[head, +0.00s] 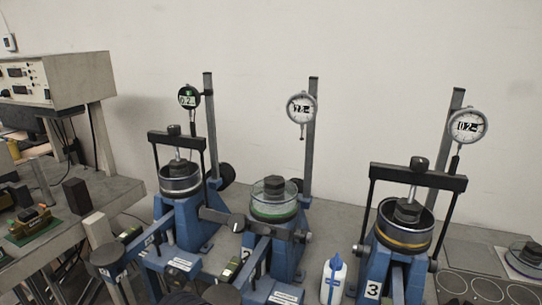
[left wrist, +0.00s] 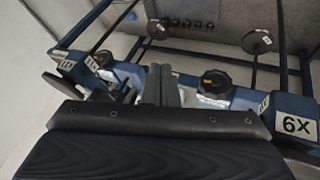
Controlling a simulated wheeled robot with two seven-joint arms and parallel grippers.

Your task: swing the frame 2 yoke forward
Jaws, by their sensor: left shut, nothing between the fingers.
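Frame 2 (head: 287,255) is the middle blue lever frame in the head view. Its yoke (head: 262,230) is tipped low, with the dark crossbar lying across the front of the frame, below the rim of the cell. The cell (head: 273,212) has a green ring and a black hex cap on top, with no bar above it. In the left wrist view my left gripper (left wrist: 164,82) is shut and empty, over blue beams (left wrist: 240,98) with a black knob (left wrist: 216,83). I cannot make out my left gripper in the head view. My right gripper is not in view.
Frame 1 (head: 180,226) at left and frame 3 (head: 385,270) at right have their yokes upright over their cells. Dial gauges (head: 301,107) stand on posts behind. A white-blue bottle (head: 333,282) stands between frames 2 and 3. A side bench (head: 112,193) is at left.

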